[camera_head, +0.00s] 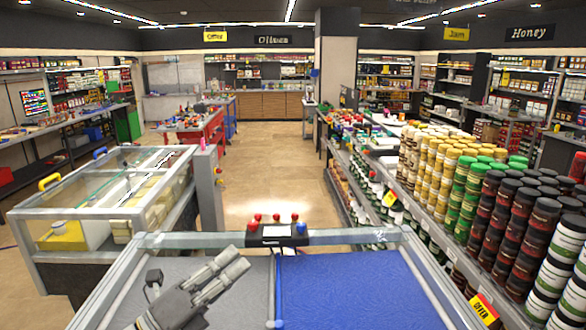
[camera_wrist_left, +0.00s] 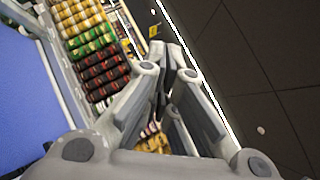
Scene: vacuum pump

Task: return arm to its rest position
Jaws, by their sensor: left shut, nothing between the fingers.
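My left gripper (camera_head: 236,262) is grey, with its fingers shut and nothing held. In the head view it is above the grey left half of the worktop (camera_head: 205,272), pointing up and to the right. My right gripper is in neither view. No separate vacuum pump can be made out.
The worktop's right half is a blue panel (camera_head: 350,285). A black box (camera_head: 276,236) with red and blue knobs sits at its far edge. A glass display case (camera_head: 105,195) stands left, shelves of jars (camera_head: 480,200) right. The aisle floor (camera_head: 262,180) ahead is clear.

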